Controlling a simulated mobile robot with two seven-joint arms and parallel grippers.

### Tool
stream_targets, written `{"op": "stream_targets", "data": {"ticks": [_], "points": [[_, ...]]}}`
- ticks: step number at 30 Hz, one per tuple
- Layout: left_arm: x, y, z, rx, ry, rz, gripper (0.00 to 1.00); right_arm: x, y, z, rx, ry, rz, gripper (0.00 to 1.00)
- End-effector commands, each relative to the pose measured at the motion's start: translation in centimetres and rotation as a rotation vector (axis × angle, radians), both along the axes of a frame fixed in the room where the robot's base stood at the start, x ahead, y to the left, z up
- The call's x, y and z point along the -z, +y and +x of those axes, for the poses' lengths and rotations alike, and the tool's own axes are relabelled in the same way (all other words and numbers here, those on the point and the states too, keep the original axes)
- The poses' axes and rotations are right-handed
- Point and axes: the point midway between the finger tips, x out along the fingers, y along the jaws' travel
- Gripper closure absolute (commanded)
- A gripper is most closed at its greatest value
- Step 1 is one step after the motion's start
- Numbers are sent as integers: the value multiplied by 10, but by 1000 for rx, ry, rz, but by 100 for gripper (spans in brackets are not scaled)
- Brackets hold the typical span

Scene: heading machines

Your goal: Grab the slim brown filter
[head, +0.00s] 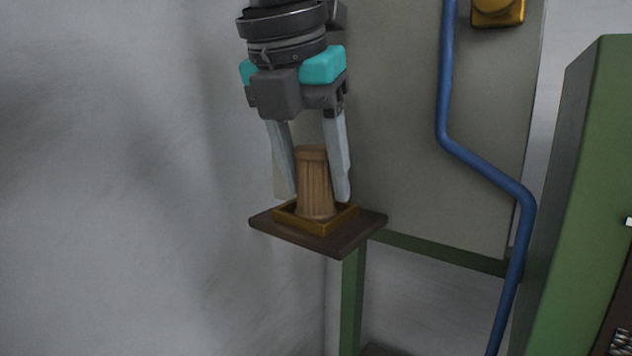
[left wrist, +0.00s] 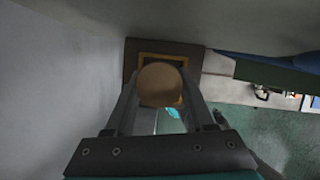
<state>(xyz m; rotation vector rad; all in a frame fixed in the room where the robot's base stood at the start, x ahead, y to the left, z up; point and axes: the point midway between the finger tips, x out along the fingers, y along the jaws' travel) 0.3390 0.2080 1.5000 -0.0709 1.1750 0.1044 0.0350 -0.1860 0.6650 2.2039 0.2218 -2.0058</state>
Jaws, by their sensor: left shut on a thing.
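The slim brown filter (head: 315,183) is a ribbed brown cylinder with a smooth cap. It stands upright in a shallow yellow-brown square frame (head: 284,219) on a dark brown shelf (head: 340,244). My left gripper (head: 320,194) points down from above, with one finger on each side of the filter, and is shut on it. In the left wrist view the filter's round tan top (left wrist: 160,84) shows between the two fingers, over the frame and shelf. The filter's base is partly hidden by the frame's front rim. My right gripper is not in view.
A grey wall (head: 130,180) is close on the left. A grey panel (head: 410,130) stands behind the shelf. A blue pipe (head: 490,175) and a green cabinet (head: 575,200) are to the right. A green post (head: 352,300) is under the shelf.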

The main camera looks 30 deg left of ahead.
Motion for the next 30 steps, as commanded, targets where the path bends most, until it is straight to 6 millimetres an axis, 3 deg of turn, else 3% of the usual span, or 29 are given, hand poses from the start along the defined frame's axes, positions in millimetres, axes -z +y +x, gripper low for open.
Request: {"op": "stream_targets", "data": {"ticks": [1, 9, 20, 29, 30], "points": [[0, 0, 0, 0, -1, 0, 73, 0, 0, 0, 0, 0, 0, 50], [0, 0, 0, 0, -1, 0, 100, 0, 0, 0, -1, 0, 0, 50], [-5, 0, 0, -1, -1, 1, 100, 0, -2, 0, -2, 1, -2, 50], [-39, -1, 0, -1, -4, 1, 100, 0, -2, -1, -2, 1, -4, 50], [-36, -2, -10, 3, -5, 2, 100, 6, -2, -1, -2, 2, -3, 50]]}}
